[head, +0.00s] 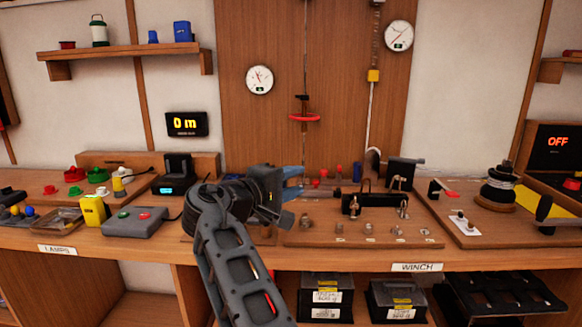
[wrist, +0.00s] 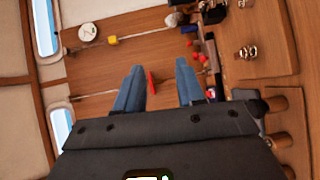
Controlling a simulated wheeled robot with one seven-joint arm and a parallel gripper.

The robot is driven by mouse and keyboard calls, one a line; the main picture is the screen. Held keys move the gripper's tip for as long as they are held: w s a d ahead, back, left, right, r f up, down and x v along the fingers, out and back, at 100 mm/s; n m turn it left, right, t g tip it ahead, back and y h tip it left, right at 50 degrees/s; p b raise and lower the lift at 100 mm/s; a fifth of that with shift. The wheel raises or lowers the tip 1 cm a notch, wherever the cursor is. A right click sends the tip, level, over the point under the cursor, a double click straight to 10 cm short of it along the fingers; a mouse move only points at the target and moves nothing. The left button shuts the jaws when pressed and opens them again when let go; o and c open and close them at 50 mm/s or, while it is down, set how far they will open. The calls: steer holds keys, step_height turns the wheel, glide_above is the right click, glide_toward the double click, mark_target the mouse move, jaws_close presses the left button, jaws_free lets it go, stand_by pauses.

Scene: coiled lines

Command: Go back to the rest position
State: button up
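My gripper (head: 292,182) is in the middle of the head view, in front of the wooden back panel and above the bench. Its blue fingers point to the right there, and my dark grey arm comes up from the bottom. In the wrist view my gripper (wrist: 158,78) has its two blue fingers clearly apart. Nothing is held between them. A red piece (wrist: 151,82) seen between the fingers appears to be on the panel behind. My arm hides part of the bench.
The bench has a winch board with a black-handled device (head: 368,203) and several metal fittings. A grey button box (head: 136,221) is at left and a spool (head: 497,190) at right. Two dials (head: 259,79) (head: 399,36) hang on the panel. Black bins (head: 326,296) sit below.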

steer(key=s+d+f+n+y, duration=0.1)
steer(key=s+d+f+y, duration=0.3)
steer(key=f, duration=0.8)
steer(key=s+d+f+n+y, duration=0.1)
steer(key=s+d+f, duration=0.4)
steer(key=f, duration=0.7)
steer(key=s+d+f+m+y, duration=0.1)
steer(key=s+d+f+y, duration=0.1)
steer(key=s+d+f, duration=0.5)
steer(key=s+f+m+y, duration=0.15)
steer(key=s+f, duration=0.35)
steer(key=s, duration=0.6)
steer(key=s+d+r+m+y, duration=0.2)
steer(key=s, duration=0.8)
steer(key=s+d+r+m+y, duration=0.1)
steer(key=s+r, duration=0.1)
steer(key=s, duration=0.8)
steer(key=s+d+r+m+t, duration=0.2)
steer(key=s+r+m, duration=0.4)
steer(key=s+r, duration=0.7)
step_height(320, 180, up, 3)
steer(key=shift+s+d+r, duration=0.15)
steer(key=shift+s, duration=0.25)
